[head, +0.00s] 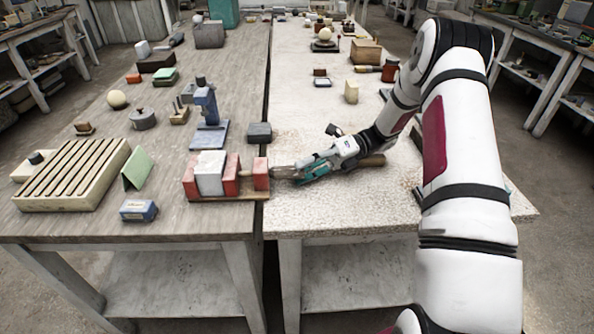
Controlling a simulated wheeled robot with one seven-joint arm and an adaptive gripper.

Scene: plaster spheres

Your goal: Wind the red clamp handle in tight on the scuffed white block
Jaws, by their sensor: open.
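The scuffed white block (210,174) sits between the red jaws of a clamp (190,179), near the front edge of the left table. No clear gap shows between block and jaws at this size. The red clamp handle (261,173) is a red piece at the clamp's right end, joined to it by a short light shaft. My gripper (279,172) reaches in from the right, low over the table, with its open fingertips at the handle's right side. I cannot tell whether they touch it or reach around it.
A slatted cream rack (75,175), a green tent-shaped piece (137,168) and a blue box (139,211) lie left of the clamp. A blue stand (208,115) and a dark block (259,132) are behind it. A narrow gap separates the two tables.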

